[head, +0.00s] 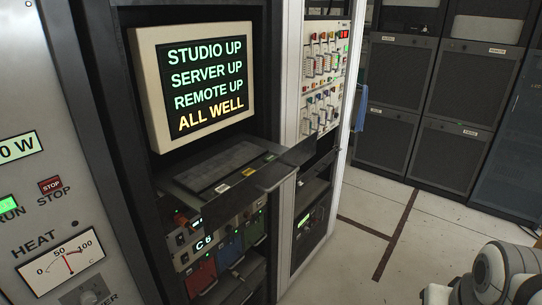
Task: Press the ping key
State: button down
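A monitor (205,85) in a cream frame reads STUDIO UP, SERVER UP, REMOTE UP and ALL WELL. Below it a dark shelf (285,158) sticks out of the rack and bears a dark keyboard (215,170). A pale label or key (222,188) and a yellowish one (248,172) sit at the front of the keyboard. Their lettering is too small to read, so I cannot tell which is the ping key. Part of my arm shows at the bottom right, well apart from the shelf. My gripper is not in view.
A grey panel with a red STOP button (50,185) and a HEAT meter (58,263) stands at left. Coloured modules (230,248) sit under the shelf. A rack of switches (322,75) stands to the right. Bare floor (365,200) lies between it and dark cabinets (470,90).

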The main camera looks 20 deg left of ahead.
aim_at(246, 172)
jog(key=u, duration=0.1)
jog(key=i, duration=0.65)
jog(key=u, duration=1.2)
